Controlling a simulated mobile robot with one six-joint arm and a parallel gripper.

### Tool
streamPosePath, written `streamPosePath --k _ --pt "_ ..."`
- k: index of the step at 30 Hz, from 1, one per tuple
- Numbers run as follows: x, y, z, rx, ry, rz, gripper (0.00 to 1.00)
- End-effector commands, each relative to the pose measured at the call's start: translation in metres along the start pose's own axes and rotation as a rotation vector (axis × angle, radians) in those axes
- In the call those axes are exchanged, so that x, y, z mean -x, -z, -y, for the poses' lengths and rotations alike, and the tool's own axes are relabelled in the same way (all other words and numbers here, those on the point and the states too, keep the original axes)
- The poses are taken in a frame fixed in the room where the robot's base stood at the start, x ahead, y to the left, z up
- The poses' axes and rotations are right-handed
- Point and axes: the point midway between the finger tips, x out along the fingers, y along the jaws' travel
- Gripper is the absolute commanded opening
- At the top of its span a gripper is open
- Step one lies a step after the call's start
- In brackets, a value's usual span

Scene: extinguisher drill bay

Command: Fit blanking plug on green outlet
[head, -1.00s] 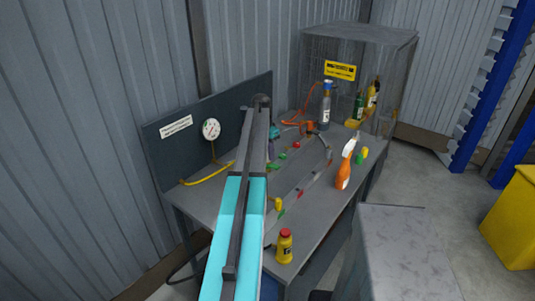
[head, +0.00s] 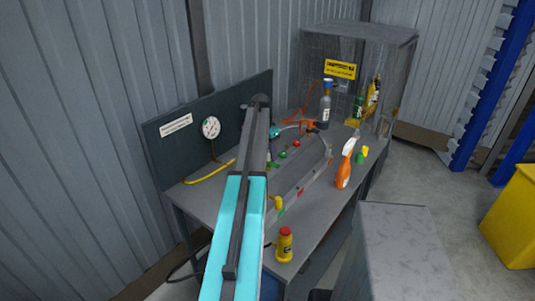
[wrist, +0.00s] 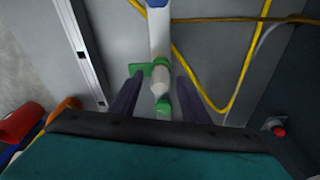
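In the wrist view, my gripper (wrist: 159,80) is open, with its two dark fingers apart on either side of a pale pipe-like body (wrist: 157,40). This body has a blue part at the top, a green side piece (wrist: 141,70) and a separate-looking green end piece (wrist: 163,106) between the fingers. Gaps show on both sides of it. I cannot tell which green part is the outlet or the plug. In the head view, the teal part of my gripper shows over the bench; my arm hides the fingertips. Small green (head: 283,155) and red (head: 297,143) pieces lie nearby.
The grey bench (head: 315,225) carries a yellow-bodied bottle with a red cap (head: 285,246), an orange spray bottle (head: 344,172) and a grey cylinder (head: 325,108). A gauge (head: 211,128) is on the back panel. A wire cage (head: 385,65) stands behind.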

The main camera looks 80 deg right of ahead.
Motion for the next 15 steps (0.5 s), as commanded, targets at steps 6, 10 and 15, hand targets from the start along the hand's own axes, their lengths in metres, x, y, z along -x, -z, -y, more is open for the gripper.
streamPosePath --k 6,10,15 --pt "0.002 0.000 0.000 0.000 0.000 0.000 0.43" --pt "0.007 0.000 0.000 0.000 0.000 0.000 0.43" --pt "0.023 0.000 0.001 0.000 0.002 -0.002 0.43"
